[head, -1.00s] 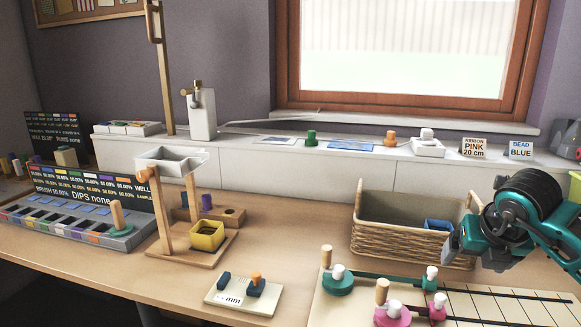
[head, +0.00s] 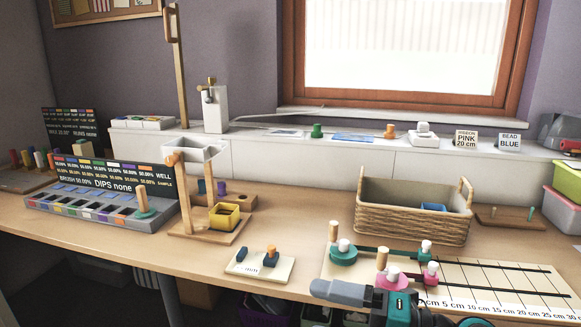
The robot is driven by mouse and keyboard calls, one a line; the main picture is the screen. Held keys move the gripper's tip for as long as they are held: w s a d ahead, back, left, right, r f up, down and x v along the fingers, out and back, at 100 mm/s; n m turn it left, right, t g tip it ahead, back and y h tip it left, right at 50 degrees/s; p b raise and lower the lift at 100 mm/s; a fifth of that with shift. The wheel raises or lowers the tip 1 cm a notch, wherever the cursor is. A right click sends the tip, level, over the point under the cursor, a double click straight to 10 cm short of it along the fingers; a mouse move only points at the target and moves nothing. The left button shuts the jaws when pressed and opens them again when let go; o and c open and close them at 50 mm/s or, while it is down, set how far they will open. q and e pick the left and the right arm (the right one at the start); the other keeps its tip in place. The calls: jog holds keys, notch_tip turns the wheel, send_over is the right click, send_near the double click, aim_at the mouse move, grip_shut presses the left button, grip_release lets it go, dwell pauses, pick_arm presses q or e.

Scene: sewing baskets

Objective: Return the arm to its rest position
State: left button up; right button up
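My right gripper (head: 335,292) shows at the bottom edge, in front of the measuring board, with its grey fingers pointing left. Its teal and black wrist runs down out of the picture. The fingers are seen from the side, so their opening cannot be told. No object shows in them. My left gripper is not in view.
The measuring board (head: 490,284) with green and pink spools lies just behind the gripper. A wicker basket (head: 410,220) holding a blue item stands behind it. A small cream block board (head: 259,265) lies to the left.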

jog(key=d+f+m+t+h, duration=0.35)
jog(key=m+t, duration=0.25)
jog(key=m, duration=0.4)
jog(key=d+f+m+t+h, duration=0.25)
jog(key=m+t+h, duration=0.3)
jog(key=m, duration=0.45)
jog(key=s+d+f+m+g+h, duration=0.25)
jog(key=s+f+m, duration=0.25)
jog(key=f, duration=0.3)
jog(key=s+d+f+m+g+h, duration=0.1)
jog(key=s+f+m+g+h, duration=0.1)
jog(key=s+f+m+g, duration=0.45)
pick_arm(q)
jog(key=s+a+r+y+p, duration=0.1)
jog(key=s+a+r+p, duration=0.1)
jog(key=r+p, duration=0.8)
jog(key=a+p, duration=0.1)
jog(key=p, duration=0.4)
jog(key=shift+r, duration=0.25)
pick_arm(e)
notch_tip(320, 180, up, 9)
jog(key=d+n+t+h, duration=0.1)
jog(key=d+n+t, duration=0.1)
jog(key=shift+d+f, duration=0.15)
jog(key=shift+d, duration=0.15)
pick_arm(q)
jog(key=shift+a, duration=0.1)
pick_arm(e)
jog(key=shift+t, duration=0.25)
